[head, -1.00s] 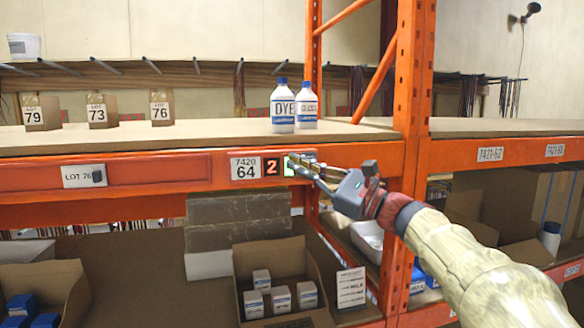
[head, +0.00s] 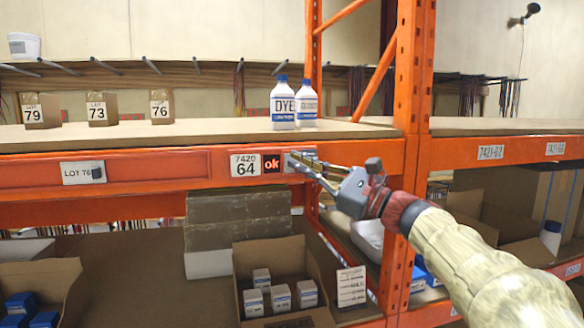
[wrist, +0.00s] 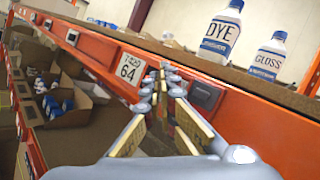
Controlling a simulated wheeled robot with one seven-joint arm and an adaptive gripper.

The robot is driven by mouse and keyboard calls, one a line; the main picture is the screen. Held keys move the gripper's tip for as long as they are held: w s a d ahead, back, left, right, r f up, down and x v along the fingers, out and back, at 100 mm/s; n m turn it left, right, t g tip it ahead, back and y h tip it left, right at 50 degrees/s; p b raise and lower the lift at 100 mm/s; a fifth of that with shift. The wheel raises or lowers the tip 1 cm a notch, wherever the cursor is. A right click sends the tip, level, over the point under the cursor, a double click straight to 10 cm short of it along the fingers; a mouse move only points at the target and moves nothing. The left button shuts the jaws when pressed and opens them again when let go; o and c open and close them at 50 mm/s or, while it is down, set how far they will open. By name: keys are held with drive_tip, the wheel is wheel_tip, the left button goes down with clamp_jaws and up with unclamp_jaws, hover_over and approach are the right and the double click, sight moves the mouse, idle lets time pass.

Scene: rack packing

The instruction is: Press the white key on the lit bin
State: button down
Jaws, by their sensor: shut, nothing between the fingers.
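The bin label 7420 64 (head: 245,165) sits on the orange shelf beam, and it also shows in the wrist view (wrist: 130,68). The small display (head: 272,163) right of it reads "ok" in orange. My gripper (head: 294,160) is shut and empty, with its fingertips at the key unit just right of the display. In the wrist view my gripper (wrist: 168,76) covers the display. A dark module (wrist: 206,95) shows right of the fingers on the beam. The fingers hide the white key, and I cannot tell whether they touch it. No green light shows.
A DYE bottle (head: 284,104) and a GLOSS bottle (head: 306,108) stand on the shelf above. An orange upright (head: 416,90) stands right of the gripper. A carton of small boxes (head: 240,265) is below.

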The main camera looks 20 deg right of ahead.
drive_tip(key=shift+s, duration=0.15)
drive_tip(key=s+b, duration=0.2)
drive_tip(key=s, duration=0.2)
drive_tip(key=shift+s, duration=0.4)
idle(0.7)
